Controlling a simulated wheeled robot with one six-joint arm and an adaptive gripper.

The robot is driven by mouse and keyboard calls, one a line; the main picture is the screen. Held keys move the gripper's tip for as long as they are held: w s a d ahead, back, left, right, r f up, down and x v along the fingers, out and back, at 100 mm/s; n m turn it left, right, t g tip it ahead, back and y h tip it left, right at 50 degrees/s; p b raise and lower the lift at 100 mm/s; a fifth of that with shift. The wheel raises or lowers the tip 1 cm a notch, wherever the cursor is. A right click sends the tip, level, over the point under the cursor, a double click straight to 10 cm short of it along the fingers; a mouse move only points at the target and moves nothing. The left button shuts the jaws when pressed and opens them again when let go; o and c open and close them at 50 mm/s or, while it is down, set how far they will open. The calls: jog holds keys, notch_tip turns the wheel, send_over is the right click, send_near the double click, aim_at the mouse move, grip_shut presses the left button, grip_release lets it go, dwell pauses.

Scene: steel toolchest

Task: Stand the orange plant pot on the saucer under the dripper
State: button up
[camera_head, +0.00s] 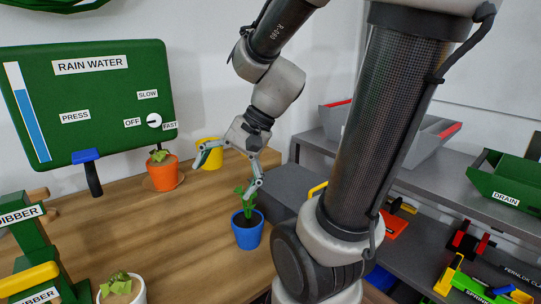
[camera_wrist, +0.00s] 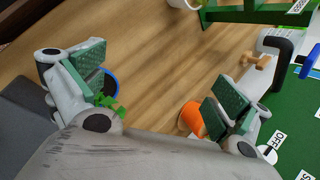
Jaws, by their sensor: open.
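The orange plant pot (camera_head: 163,175) stands upright with a small drooping plant in it, beneath the lower right corner of the green RAIN WATER panel (camera_head: 95,95). It appears to stand on an orange-brown saucer (camera_head: 181,182), whose rim shows around its base. My gripper (camera_head: 228,174) is open and empty, to the right of the orange pot and apart from it. In the wrist view, the orange pot (camera_wrist: 190,117) shows beside and partly behind one finger of my gripper (camera_wrist: 150,88). I cannot clearly make out the dripper's outlet.
A blue pot (camera_head: 248,236) with a leafy plant stands below my other finger. A yellow pot (camera_head: 209,153) is partly behind one finger. A white pot (camera_head: 125,291) and green dibber stand (camera_head: 40,245) are at front left. A blue-topped black handle (camera_head: 92,175) is left.

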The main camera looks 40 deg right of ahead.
jog(key=s+d+r+n+t+h, duration=0.1)
jog(key=s+d+r+n+h, duration=0.4)
jog(key=d+n, duration=0.4)
jog(key=shift+s+t+h, duration=0.4)
jog(key=shift+s+h, duration=0.1)
dwell(1.4)
